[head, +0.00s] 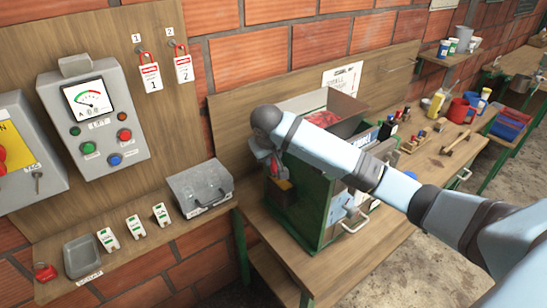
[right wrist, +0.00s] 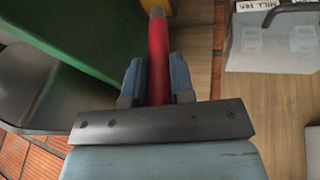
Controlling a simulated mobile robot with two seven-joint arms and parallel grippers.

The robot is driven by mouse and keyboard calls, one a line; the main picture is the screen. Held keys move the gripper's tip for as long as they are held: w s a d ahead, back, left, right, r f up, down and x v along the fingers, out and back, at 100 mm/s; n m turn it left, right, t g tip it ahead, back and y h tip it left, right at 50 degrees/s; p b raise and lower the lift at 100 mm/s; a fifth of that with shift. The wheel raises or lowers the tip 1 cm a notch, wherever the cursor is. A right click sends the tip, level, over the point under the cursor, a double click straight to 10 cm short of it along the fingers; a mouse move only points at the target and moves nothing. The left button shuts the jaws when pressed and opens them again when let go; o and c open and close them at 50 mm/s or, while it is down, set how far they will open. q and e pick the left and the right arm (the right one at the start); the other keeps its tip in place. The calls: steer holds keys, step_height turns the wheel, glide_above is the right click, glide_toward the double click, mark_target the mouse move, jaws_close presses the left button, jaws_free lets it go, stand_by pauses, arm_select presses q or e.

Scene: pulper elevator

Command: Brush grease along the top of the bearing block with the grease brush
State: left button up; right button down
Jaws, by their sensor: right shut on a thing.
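My right gripper (head: 273,163) is at the near left side of the green machine housing (head: 312,200). In the right wrist view its fingers (right wrist: 158,80) are shut on a red handle (right wrist: 158,48), which I take to be the grease brush. The handle points away from the palm, and its bristles cannot be made out. My left gripper is not in view.
A control box (head: 95,120) hangs above. The workbench (head: 375,255) carries bottles, tools and a red mug (head: 458,110) farther right.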

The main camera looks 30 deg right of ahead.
steer(key=shift+w, duration=0.25)
steer(key=shift+s, duration=0.1)
steer(key=shift+s, duration=0.95)
steer(key=shift+s+d, duration=0.15)
steer(key=shift+s, duration=0.9)
steer(key=shift+s+f, duration=0.1)
steer(key=shift+s, duration=0.95)
